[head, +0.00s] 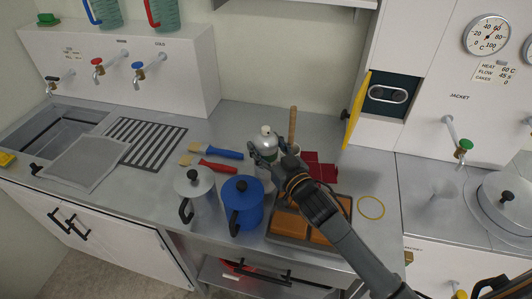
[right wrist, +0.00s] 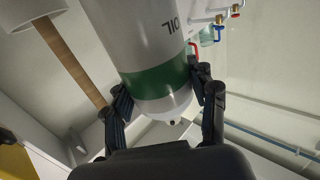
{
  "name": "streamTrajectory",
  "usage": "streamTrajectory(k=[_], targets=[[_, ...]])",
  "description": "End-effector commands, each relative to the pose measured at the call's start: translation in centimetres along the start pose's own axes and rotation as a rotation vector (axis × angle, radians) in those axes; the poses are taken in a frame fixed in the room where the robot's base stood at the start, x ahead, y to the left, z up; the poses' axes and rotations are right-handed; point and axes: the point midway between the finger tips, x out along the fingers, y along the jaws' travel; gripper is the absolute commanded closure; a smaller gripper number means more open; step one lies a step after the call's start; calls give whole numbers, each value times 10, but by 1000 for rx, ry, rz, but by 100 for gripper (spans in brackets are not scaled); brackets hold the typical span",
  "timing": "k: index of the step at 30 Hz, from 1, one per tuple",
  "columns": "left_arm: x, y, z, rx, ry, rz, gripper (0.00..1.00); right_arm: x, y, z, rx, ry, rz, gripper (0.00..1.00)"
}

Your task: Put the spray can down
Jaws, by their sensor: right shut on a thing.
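The spray can (head: 268,144) is white with a green band and a rounded white top. It is upright over the middle of the steel counter (head: 240,118). My right gripper (head: 266,157) is shut around its upper body. In the right wrist view the can (right wrist: 140,35) fills the space between the fingers (right wrist: 160,88), and lettering shows on its side. The gripper hides part of the can in the head view, and I cannot tell whether its base touches the counter.
A blue pot (head: 243,212) and a grey pot (head: 196,200) stand in front left of the can. Blue (head: 226,154) and red (head: 215,166) brushes lie left. A wooden handle (head: 292,127) rises behind right; dark red pieces (head: 323,172) lie right. Bare counter shows behind the brushes.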

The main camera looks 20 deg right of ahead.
Motion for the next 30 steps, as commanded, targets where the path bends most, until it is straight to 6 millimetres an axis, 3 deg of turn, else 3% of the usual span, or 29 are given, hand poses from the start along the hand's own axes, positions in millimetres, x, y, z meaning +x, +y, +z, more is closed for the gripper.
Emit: streamTrajectory(k=[6,18,19,21,22,30], targets=[[-2,0,-1,0,1,0,16,0,0,28,3,-1,0,100],[1,-1,-2,0,3,-1,16,0,-1,34,1,0,-1,100],[1,-1,-2,0,3,-1,16,0,0,35,1,-3,0,41],[0,-1,-2,0,3,-1,16,0,0,35,1,-3,0,26],[0,-1,-2,0,3,-1,16,0,0,35,1,-3,0,20],[0,-1,-2,0,3,-1,16,0,0,34,1,-4,0,20]])
